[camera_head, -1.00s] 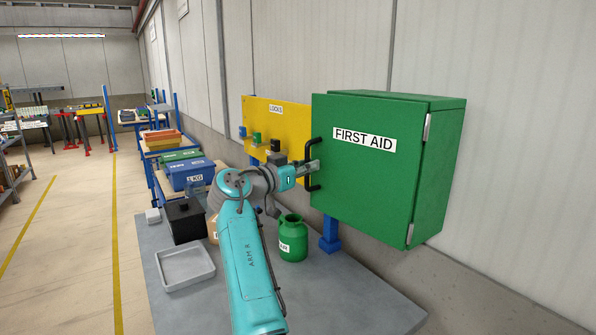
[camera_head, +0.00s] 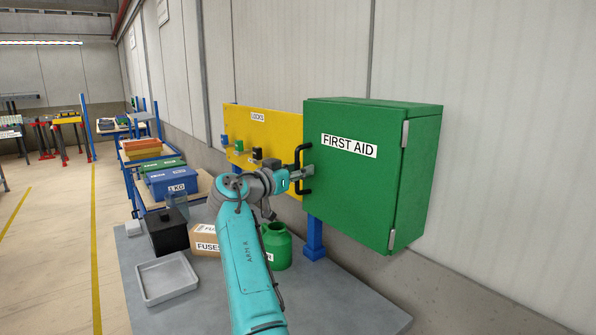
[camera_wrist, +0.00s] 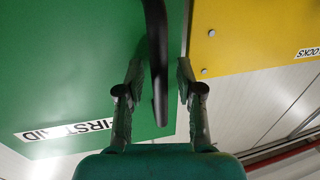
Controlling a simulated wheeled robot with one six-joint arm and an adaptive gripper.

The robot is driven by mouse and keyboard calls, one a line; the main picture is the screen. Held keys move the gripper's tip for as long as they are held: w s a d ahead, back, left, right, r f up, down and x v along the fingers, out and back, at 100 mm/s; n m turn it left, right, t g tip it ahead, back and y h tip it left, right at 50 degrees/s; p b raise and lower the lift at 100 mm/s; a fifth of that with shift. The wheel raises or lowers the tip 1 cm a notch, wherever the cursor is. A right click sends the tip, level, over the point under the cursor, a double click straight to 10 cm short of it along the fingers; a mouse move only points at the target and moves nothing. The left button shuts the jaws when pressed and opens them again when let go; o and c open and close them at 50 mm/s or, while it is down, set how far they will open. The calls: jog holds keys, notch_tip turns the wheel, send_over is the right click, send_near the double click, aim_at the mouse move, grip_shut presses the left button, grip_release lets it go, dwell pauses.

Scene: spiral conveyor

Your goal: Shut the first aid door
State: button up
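The green first aid cabinet (camera_head: 408,190) hangs on the wall at right in the head view. Its door (camera_head: 350,185), labelled FIRST AID, looks flush with the box; a small gap cannot be ruled out. Hinges show at the right edge. The black handle (camera_head: 299,165) is at the door's left edge. My gripper (camera_head: 305,172) is at this handle. In the wrist view, my gripper (camera_wrist: 160,64) is open, one finger on each side of the handle (camera_wrist: 157,40), with visible space between. The door (camera_wrist: 70,70) fills the left of that view.
A yellow LOCKS board (camera_head: 270,132) is left of the cabinet. Below my arm, a grey table (camera_head: 340,300) holds a green jar (camera_head: 277,247), a FUSES box (camera_head: 206,241), a black box (camera_head: 166,232) and a grey tray (camera_head: 168,278). A blue post (camera_head: 314,238) stands under the cabinet.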

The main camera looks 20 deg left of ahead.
jog(key=shift+s+a, duration=0.1)
jog(key=v, duration=1.2)
dwell(0.4)
